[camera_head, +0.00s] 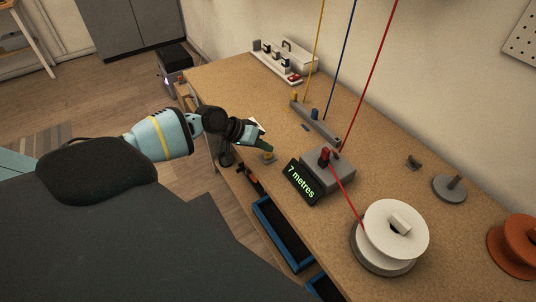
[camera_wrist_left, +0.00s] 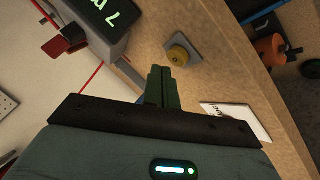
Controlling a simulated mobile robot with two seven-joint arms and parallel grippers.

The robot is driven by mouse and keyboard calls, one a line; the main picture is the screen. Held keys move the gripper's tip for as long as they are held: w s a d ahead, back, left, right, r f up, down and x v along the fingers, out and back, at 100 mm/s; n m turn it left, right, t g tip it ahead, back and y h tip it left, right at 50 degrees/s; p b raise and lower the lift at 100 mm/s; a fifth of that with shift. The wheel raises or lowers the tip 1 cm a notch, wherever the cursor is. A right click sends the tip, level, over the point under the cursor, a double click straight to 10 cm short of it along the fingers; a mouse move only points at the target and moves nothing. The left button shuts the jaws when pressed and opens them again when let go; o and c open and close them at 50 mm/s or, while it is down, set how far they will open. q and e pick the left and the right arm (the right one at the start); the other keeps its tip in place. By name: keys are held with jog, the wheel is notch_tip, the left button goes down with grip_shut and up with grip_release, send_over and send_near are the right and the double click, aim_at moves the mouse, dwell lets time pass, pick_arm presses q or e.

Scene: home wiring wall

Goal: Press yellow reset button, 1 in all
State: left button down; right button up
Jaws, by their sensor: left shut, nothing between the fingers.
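The yellow reset button (camera_head: 267,155) is a small round knob on a grey square base near the front edge of the workbench. In the left wrist view the button (camera_wrist_left: 177,56) shows just beyond my fingertips. My left gripper (camera_head: 262,142) is shut and empty, with its tips close to the button, on its far-left side. In the left wrist view the shut fingers of the left gripper (camera_wrist_left: 159,72) point towards the button's base and appear apart from the button itself; the height gap is hard to judge. My right gripper is not in view.
A grey meter box with a "7 metres" display (camera_head: 301,182) stands right of the button. A white spool (camera_head: 394,228) with red wire stands further right. A wire guide bar (camera_head: 315,124) with yellow, blue and red wires lies behind. A white card (camera_wrist_left: 238,121) lies near the fingers.

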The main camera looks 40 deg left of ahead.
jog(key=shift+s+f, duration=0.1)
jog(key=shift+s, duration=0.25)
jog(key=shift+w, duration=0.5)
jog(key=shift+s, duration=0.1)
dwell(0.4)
pick_arm(q)
jog(key=shift+f, duration=0.45)
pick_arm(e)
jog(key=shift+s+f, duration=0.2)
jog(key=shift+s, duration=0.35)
